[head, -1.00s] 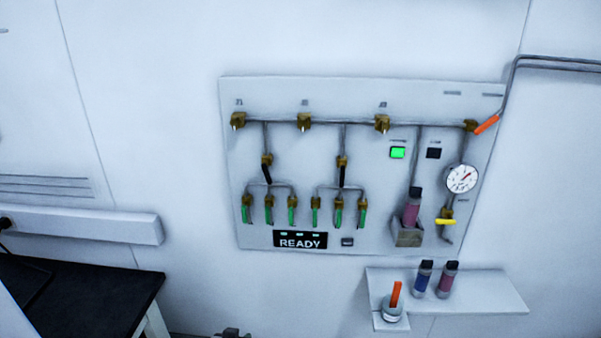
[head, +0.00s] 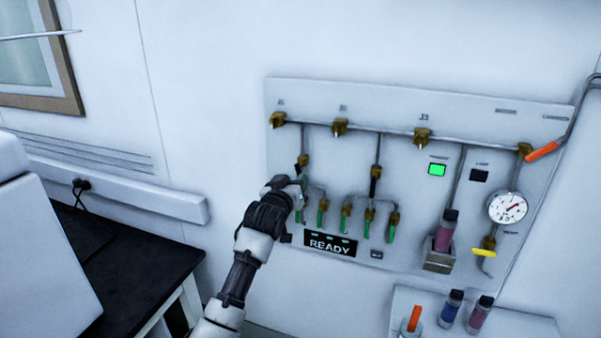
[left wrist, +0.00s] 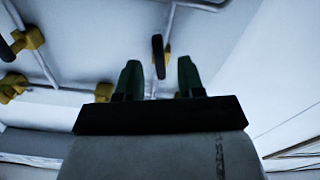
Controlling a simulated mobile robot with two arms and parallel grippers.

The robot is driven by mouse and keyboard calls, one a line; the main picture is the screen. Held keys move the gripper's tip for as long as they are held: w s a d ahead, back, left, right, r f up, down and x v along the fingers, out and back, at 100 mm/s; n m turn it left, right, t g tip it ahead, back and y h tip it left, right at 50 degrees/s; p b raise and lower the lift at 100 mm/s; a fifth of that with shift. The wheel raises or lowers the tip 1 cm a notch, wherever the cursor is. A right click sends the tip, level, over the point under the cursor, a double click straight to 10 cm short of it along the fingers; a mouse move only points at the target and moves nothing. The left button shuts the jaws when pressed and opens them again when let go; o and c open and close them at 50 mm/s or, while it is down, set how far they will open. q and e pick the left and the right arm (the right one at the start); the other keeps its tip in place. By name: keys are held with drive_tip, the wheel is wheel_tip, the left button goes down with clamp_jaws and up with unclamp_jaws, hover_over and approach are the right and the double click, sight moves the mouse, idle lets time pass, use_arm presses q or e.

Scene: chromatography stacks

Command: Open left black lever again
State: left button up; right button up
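My left gripper (head: 294,188) is raised in front of the left part of the wall panel (head: 400,100), by the left branch valve (head: 303,160). It covers most of the left black lever in the head view. In the left wrist view the gripper's two dark green fingertips (left wrist: 159,76) stand apart. The left black lever (left wrist: 158,55) shows beyond and between them, upright in the picture beside its brass valve. I cannot tell whether a finger touches it. The right black lever (head: 375,188) hangs below its brass valve. My right gripper is not in view.
Several green-handled valves (head: 345,220) hang close by, below the black levers. A display reading READY (head: 330,243) sits under them. A gauge (head: 508,208) and a vial in a holder (head: 439,259) are at right. A black-topped bench (head: 140,260) stands at lower left.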

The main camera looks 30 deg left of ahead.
use_arm(q)
drive_tip(key=shift+p+x, duration=0.35)
drive_tip(key=shift+x, duration=1.7)
drive_tip(key=shift+d, duration=0.1)
clamp_jaws()
